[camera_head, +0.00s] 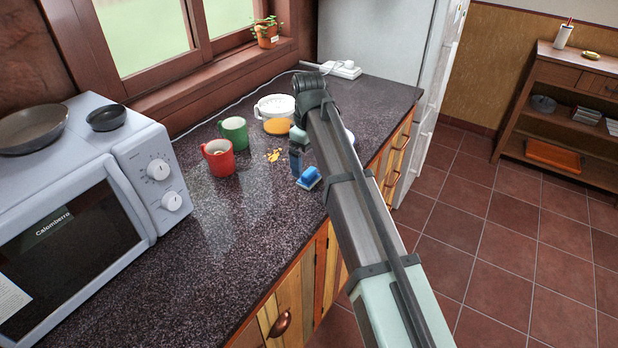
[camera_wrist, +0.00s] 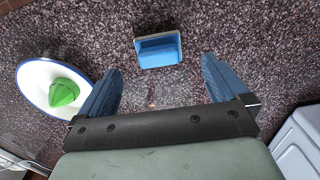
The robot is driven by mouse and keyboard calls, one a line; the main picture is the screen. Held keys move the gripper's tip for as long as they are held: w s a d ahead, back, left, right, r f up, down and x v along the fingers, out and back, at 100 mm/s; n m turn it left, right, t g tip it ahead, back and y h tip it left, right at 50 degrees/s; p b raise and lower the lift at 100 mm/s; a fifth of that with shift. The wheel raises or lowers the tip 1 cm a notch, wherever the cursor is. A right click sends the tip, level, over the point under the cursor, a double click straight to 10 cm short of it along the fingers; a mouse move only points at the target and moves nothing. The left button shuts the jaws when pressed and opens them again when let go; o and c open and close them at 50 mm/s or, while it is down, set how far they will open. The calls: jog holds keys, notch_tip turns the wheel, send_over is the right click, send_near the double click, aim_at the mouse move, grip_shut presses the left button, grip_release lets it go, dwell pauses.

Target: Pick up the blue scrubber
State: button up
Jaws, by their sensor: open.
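The blue scrubber (camera_head: 309,178) lies on the dark speckled counter (camera_head: 225,262) near its front edge, just below my gripper (camera_head: 297,152) in the head view. In the wrist view the scrubber (camera_wrist: 158,50) has a blue block on a paler base. My gripper (camera_wrist: 162,66) is open there, its two blue fingers wide apart. The scrubber lies centrally, around and beyond the fingertip line, and nothing is held. I cannot tell the exact height of the fingers above it. My arm hides part of the counter in the head view.
A red mug (camera_head: 218,158), a green mug (camera_head: 234,132) and a white-and-orange container (camera_head: 275,113) stand left of my arm. A microwave (camera_head: 85,210) fills the counter's left.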

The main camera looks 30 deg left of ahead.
aim_at(309, 171)
jog(key=shift+w+d+f, duration=0.1)
jog(key=shift+f, duration=2.6)
jog(key=c, duration=1.1)
jog(key=shift+c, duration=0.2)
jog(key=shift+r, duration=0.1)
notch_tip(309, 171, up, 10)
